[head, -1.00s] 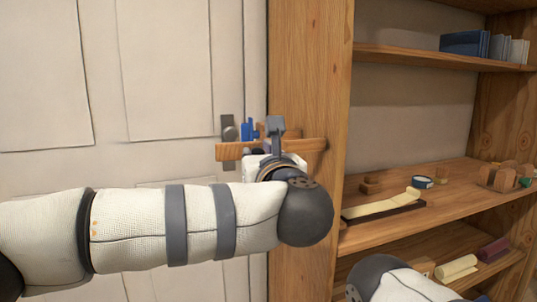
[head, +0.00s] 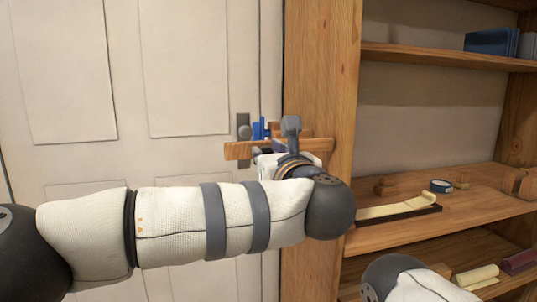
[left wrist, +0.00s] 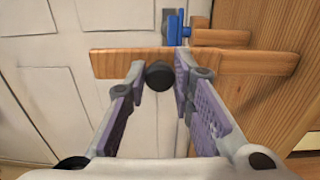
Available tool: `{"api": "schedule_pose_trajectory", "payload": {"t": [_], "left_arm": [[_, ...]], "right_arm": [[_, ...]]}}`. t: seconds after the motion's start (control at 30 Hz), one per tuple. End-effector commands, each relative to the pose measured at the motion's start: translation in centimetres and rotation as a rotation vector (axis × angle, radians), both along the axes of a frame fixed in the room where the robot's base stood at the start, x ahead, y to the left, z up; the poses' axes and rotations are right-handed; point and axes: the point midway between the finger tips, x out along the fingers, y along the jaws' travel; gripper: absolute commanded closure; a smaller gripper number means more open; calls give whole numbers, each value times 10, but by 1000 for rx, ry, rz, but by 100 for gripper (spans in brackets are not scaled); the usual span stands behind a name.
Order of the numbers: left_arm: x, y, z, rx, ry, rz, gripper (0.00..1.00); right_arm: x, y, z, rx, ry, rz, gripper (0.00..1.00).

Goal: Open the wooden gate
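The gate's horizontal wooden bar (head: 240,151) lies across the edge of the pale door and the wooden post; it also shows in the left wrist view (left wrist: 120,64). A dark round knob (left wrist: 159,76) sits at the bar's lower edge. My left gripper (left wrist: 157,84) is open in front of the bar, its purple-padded fingers on either side of the knob with gaps visible. In the head view, my left wrist hides most of the gripper (head: 268,150). A blue latch piece (left wrist: 178,29) is above the bar. My right gripper is out of view.
The wooden post (head: 320,70) stands right beside the door (head: 80,80). A wooden shelf unit (head: 450,210) to the right holds blue books (head: 490,42), a tape roll (head: 440,186) and a cream strip. A shorter wooden block (left wrist: 220,37) is above the bar.

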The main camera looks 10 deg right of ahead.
Motion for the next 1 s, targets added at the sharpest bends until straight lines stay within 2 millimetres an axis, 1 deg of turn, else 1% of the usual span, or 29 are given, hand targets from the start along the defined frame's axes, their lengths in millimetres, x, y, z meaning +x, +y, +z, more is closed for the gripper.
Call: {"api": "schedule_pose_trajectory", "payload": {"t": [0.03,0.07,0.1,0.37,0.43,0.47,0.53,0.7,0.8,0.9,1.0], "left_arm": [[0,1,3,-2,-6,2,67],[0,1,3,-2,-6,2,60],[0,1,3,-1,-5,1,58],[-1,0,1,-1,-2,0,58],[-7,-1,1,0,-1,-2,58],[-12,-1,1,0,-1,-3,58],[-28,-2,1,1,-2,-5,58],[-75,-3,1,0,-3,-5,58],[-98,-2,1,0,-2,-3,58],[-112,-2,1,0,-2,-1,58],[-119,-2,1,0,-3,1,58]], "right_arm": [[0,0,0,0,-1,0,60],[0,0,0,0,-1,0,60],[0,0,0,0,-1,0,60],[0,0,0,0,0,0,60],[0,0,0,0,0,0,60],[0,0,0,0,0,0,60],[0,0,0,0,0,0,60],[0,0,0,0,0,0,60],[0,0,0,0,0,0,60],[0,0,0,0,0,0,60],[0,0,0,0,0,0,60]]}}
